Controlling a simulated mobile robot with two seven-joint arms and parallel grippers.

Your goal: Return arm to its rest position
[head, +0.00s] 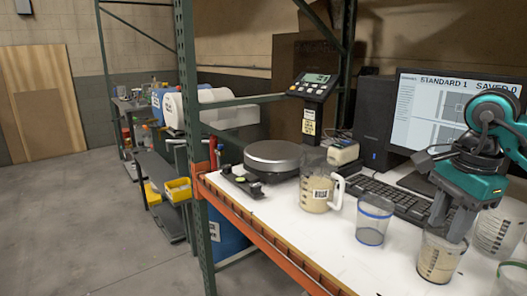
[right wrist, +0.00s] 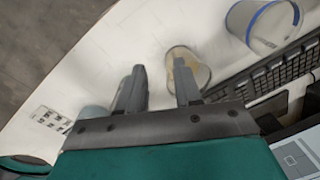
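My right gripper (head: 448,222) comes in from the right in the head view, with a teal body and grey fingers pointing down. Its fingertips overlap the rim of a clear cup with tan contents (head: 438,262). In the right wrist view the two fingers (right wrist: 158,82) stand apart with bare white table between them. The right finger overlaps the tan cup (right wrist: 198,72); I cannot tell whether it touches it. Nothing shows held between the fingers. My left gripper is in neither view.
A blue-rimmed clear cup (head: 373,222) stands left of the gripper. A pitcher with tan contents (head: 317,192), a scale (head: 273,158), a keyboard (head: 390,195) and a monitor (head: 440,100) stand behind. Clear cups (head: 496,232) crowd the right. The front-left tabletop (head: 300,235) is free.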

